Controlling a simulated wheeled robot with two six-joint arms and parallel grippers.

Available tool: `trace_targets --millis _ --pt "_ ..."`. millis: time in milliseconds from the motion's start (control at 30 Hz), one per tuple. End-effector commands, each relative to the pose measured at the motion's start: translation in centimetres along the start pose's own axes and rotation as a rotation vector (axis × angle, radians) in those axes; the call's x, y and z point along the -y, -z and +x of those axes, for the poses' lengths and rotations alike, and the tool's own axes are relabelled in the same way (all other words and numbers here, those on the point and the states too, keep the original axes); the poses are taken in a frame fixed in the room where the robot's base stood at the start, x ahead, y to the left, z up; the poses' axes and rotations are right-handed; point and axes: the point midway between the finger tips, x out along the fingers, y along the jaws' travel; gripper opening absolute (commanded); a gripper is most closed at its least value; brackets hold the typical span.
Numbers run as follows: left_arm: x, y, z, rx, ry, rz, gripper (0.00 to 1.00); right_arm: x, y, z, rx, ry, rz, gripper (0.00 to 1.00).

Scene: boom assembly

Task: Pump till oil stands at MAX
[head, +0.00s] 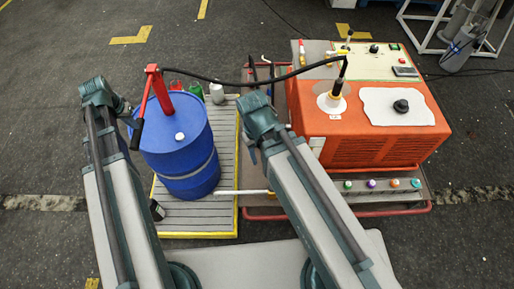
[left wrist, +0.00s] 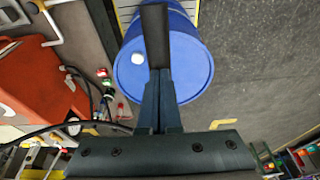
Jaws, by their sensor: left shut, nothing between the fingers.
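A red hand pump (head: 155,85) stands on the blue drum (head: 182,150). Its lever slopes down left to a black grip (head: 138,133). My left gripper (head: 129,120) is shut beside the lever. In the left wrist view its fingers (left wrist: 155,90) are together before the drum; I cannot tell whether the dark block at their tips is the grip or finger pads. A black hose (head: 235,82) runs from the pump to a nozzle (head: 343,72) at the orange machine's filler (head: 332,102). My right gripper (head: 252,152) is between drum and machine, its jaws unclear. No MAX mark is readable.
The drum stands on a slatted, yellow-edged pallet (head: 208,217). The orange machine (head: 375,148) sits on a red-framed base with several coloured caps along its front. Small bottles (head: 216,93) stand behind the drum. Floor at the left is clear.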

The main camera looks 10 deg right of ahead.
Motion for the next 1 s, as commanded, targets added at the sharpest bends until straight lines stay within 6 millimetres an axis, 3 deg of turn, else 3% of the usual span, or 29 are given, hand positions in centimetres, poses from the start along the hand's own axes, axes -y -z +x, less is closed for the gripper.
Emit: trace_targets --millis 33,267,1000 --pt "0.0 -0.3 1.2 0.000 0.000 0.000 0.00 0.1 0.1 1.2 0.000 0.000 0.000 0.50" --pt "0.0 0.2 -0.7 0.001 0.000 0.000 0.00 -0.1 0.0 -0.7 0.000 0.000 0.000 0.50" --pt "0.0 3.4 -13.6 0.002 0.000 0.000 0.00 -1.3 -0.8 -14.0 0.000 0.002 0.009 0.50"
